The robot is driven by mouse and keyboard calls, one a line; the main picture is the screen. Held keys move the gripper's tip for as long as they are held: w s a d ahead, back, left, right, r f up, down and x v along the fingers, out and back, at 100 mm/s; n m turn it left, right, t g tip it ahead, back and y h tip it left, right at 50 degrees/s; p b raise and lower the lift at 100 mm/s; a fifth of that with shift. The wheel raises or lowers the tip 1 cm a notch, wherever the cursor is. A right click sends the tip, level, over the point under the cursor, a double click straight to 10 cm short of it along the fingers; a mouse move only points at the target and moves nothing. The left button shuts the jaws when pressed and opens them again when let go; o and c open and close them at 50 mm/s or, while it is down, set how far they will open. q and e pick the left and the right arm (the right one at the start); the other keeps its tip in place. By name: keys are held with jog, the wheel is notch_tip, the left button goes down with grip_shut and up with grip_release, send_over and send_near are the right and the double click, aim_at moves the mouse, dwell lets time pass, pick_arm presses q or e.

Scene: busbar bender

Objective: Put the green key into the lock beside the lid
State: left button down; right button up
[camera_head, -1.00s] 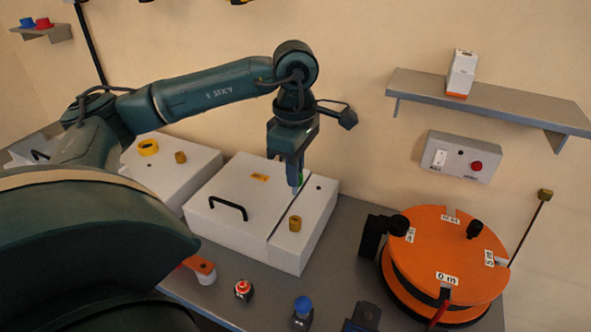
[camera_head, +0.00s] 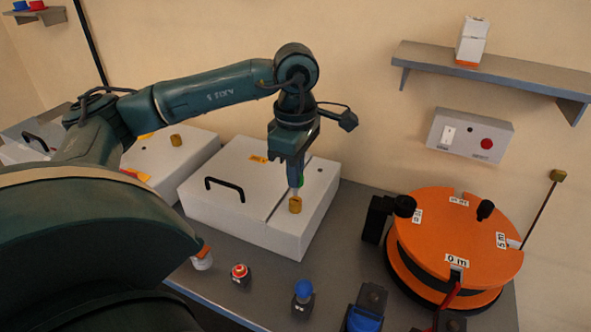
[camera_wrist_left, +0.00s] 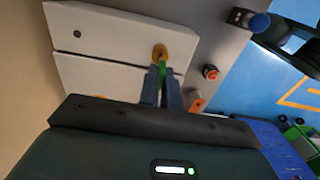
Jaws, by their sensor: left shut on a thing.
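The white box (camera_head: 240,215) has a wide lid (camera_head: 215,183) with a black handle. Beside the lid, on the narrow right strip, is the brass lock (camera_head: 295,205); it also shows in the left wrist view (camera_wrist_left: 160,50). My left gripper (camera_head: 297,188) points down just above the lock, shut on the green key (camera_head: 302,181). In the left wrist view, the key (camera_wrist_left: 162,68) lies between the fingers (camera_wrist_left: 162,90) and its far end meets the lock in the picture. I cannot tell whether it is inside. My right gripper is not in view.
A second white box (camera_head: 165,165) stands to the left. A red button (camera_head: 240,272) and a blue-topped piece (camera_head: 303,290) stand in front. A large orange reel (camera_head: 455,235) stands right. A shelf (camera_head: 500,70) and switch box (camera_head: 470,135) are on the wall.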

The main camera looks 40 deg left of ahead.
pick_arm(q)
jog(key=shift+b, duration=0.35)
dwell(1.4)
jog(key=shift+f+b, duration=1.55)
jog(key=shift+f, duration=0.15)
jog(key=c, duration=1.5)
grip_release()
